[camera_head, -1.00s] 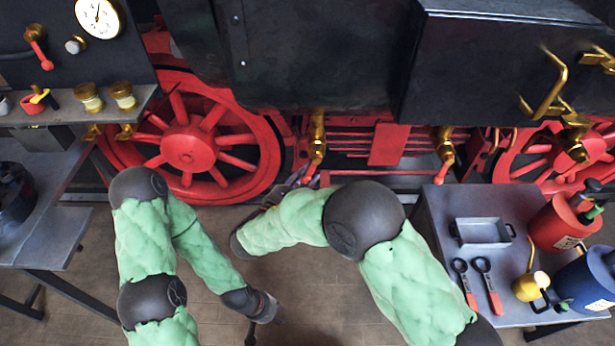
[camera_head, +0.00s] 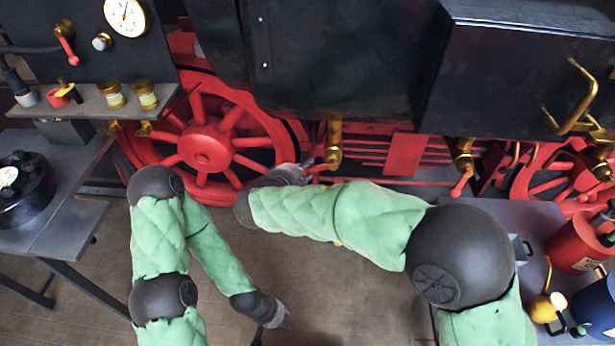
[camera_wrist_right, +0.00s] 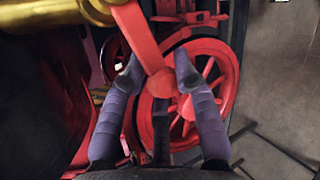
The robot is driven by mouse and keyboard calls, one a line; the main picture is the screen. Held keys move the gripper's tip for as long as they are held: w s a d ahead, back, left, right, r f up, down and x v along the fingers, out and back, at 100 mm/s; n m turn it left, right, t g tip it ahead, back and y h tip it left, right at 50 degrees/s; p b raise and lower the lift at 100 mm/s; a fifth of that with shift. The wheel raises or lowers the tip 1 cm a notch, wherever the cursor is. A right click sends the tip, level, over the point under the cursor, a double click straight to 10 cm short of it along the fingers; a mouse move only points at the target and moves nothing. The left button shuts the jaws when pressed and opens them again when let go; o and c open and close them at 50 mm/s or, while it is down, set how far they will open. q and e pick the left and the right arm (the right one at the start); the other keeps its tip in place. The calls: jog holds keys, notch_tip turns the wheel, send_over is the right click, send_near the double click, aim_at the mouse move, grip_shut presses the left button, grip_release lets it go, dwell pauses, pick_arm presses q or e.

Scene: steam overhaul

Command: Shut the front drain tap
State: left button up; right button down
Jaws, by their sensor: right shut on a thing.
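A brass drain tap (camera_head: 334,140) hangs below the black cylinder block in the head view. Its red lever (camera_wrist_right: 140,35) ends in a round red knob (camera_wrist_right: 162,83) in the right wrist view. My right gripper (camera_head: 312,166) is at this lever, left of the brass body; in the right wrist view my right gripper (camera_wrist_right: 159,73) has a finger on each side of the knob and is shut on it. The lever points left in the head view, partly hidden by the fingers. A second brass tap (camera_head: 462,158) has its red lever hanging down-left. My left gripper (camera_head: 271,322) is low, open and empty.
A red spoked wheel (camera_head: 205,145) stands behind my arms. A grey side table (camera_head: 540,215) at right holds a red can (camera_head: 575,245), a blue can (camera_head: 597,305) and a brass oiler (camera_head: 545,307). A gauge panel and shelf (camera_head: 80,108) are at upper left.

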jog(key=shift+a+r+m+y+b, duration=0.2)
jog(key=shift+r+m+y+b, duration=0.85)
jog(key=shift+y+b, duration=0.2)
jog(key=c, duration=1)
grip_release()
jog(key=shift+r, duration=0.1)
jog(key=shift+s, duration=0.1)
jog(key=v, duration=1.1)
jog(key=shift+s+r, duration=0.25)
jog(key=shift+r, duration=0.15)
